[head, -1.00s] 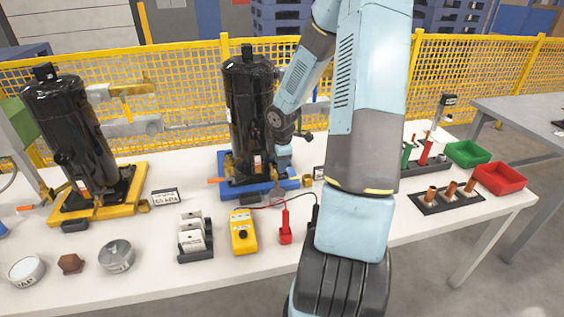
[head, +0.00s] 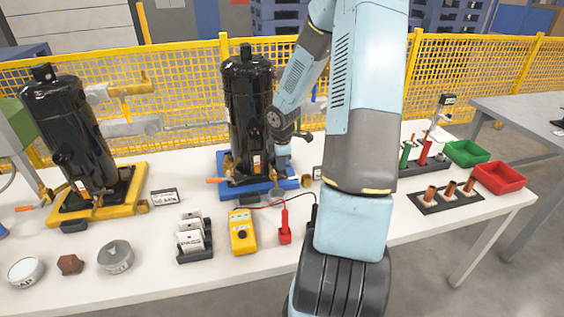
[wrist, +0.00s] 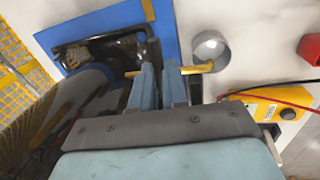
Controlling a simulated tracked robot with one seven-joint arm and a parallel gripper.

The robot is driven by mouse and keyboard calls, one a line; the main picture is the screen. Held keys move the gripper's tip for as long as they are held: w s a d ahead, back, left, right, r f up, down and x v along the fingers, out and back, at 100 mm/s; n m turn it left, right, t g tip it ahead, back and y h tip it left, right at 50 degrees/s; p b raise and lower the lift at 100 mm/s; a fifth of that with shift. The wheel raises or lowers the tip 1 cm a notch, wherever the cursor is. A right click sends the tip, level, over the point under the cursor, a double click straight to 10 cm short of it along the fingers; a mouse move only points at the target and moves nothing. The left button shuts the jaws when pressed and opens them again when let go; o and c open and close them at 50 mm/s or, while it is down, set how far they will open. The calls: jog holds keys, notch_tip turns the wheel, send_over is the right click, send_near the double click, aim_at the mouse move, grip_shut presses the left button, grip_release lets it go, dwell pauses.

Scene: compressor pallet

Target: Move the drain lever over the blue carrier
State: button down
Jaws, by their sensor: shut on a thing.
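The blue carrier (head: 292,184) lies on the white table under a black compressor (head: 247,105). It also shows at the upper left of the wrist view (wrist: 112,20). My gripper (wrist: 161,72) is at the carrier's edge with its two fingers shut on a yellow bar, which I take to be the drain lever (wrist: 199,69). The lever sticks out past both fingers, and its right end lies beside a round grey cup (wrist: 211,46). In the head view my gripper (head: 283,170) is low at the compressor's front right; its fingertips and the lever are hard to make out.
A yellow meter (head: 242,232) with a red probe (head: 285,225) lies in front of the carrier. A second compressor (head: 70,125) stands on a yellow carrier (head: 130,192) at left. Red (head: 499,177) and green (head: 467,152) bins are at right. A yellow mesh fence runs behind.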

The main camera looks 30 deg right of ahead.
jog(key=shift+s+a+m+g+h, duration=0.15)
jog(key=shift+a+m, duration=0.15)
jog(key=shift+m, duration=0.85)
jog(key=shift+s+a+m+g+h, duration=0.1)
jog(key=shift+s+a+m+h, duration=0.15)
jog(key=shift+m, duration=0.95)
jog(key=shift+s+a+m+g+h, duration=0.15)
jog(key=shift+a+m, duration=0.2)
jog(key=shift+m, duration=0.8)
jog(key=c, duration=1.1)
grip_release()
jog(key=shift+d, duration=0.1)
jog(key=shift+c, duration=0.2)
